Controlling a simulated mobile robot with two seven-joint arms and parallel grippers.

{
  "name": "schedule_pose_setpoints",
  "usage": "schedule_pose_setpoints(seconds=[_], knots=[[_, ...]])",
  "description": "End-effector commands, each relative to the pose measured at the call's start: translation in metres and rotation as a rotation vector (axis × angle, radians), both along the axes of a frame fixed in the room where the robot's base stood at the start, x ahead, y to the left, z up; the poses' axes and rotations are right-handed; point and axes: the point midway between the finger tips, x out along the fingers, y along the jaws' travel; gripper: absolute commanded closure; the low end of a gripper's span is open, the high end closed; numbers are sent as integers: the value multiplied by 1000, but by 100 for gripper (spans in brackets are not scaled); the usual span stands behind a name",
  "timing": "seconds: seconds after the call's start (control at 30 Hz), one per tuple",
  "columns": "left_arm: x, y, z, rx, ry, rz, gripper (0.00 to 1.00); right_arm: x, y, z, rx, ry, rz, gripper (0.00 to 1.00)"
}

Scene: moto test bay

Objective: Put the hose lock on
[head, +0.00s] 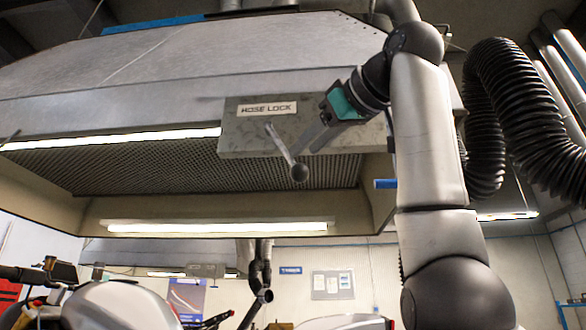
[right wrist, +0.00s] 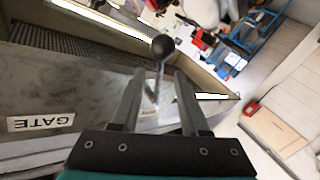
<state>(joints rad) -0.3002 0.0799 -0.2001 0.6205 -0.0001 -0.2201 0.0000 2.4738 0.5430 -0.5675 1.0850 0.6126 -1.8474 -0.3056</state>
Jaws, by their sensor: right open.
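The hose lock is a metal lever (head: 283,146) with a dark ball knob (head: 299,172), on a grey plate (head: 235,140) labelled HOSE LOCK under the hood edge. The lever slants down to the right. My right gripper (head: 309,146) reaches in from the right, its fingers close to the lever. In the right wrist view, the open right gripper (right wrist: 160,78) has the lever (right wrist: 158,82) showing between its fingers, with the ball knob (right wrist: 163,47) beyond the tips. I cannot tell whether a finger touches the lever. My left gripper is not in view.
A label reading GATE (right wrist: 40,122) shows at left in the right wrist view. The large metal hood (head: 200,70) spans above. A blue-ended bar (head: 385,184) sits below right of the plate. Black ribbed hoses (head: 520,110) hang at right. Motorcycle parts (head: 110,305) stand below.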

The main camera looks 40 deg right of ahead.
Motion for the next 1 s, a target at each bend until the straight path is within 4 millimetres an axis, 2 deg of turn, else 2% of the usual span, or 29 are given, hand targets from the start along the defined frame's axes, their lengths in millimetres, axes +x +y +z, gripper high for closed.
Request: schedule_pose_setpoints(seconds=[0.03,0.1,0.3,0.5,1.0], knots=[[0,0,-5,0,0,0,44,-13,2,0,0,-4,1,55],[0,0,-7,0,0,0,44,-27,5,1,1,-2,0,55],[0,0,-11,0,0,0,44,-53,9,3,0,0,0,55],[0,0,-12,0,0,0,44,-59,10,4,0,1,0,55],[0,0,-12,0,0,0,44,-59,10,4,0,1,0,55]])
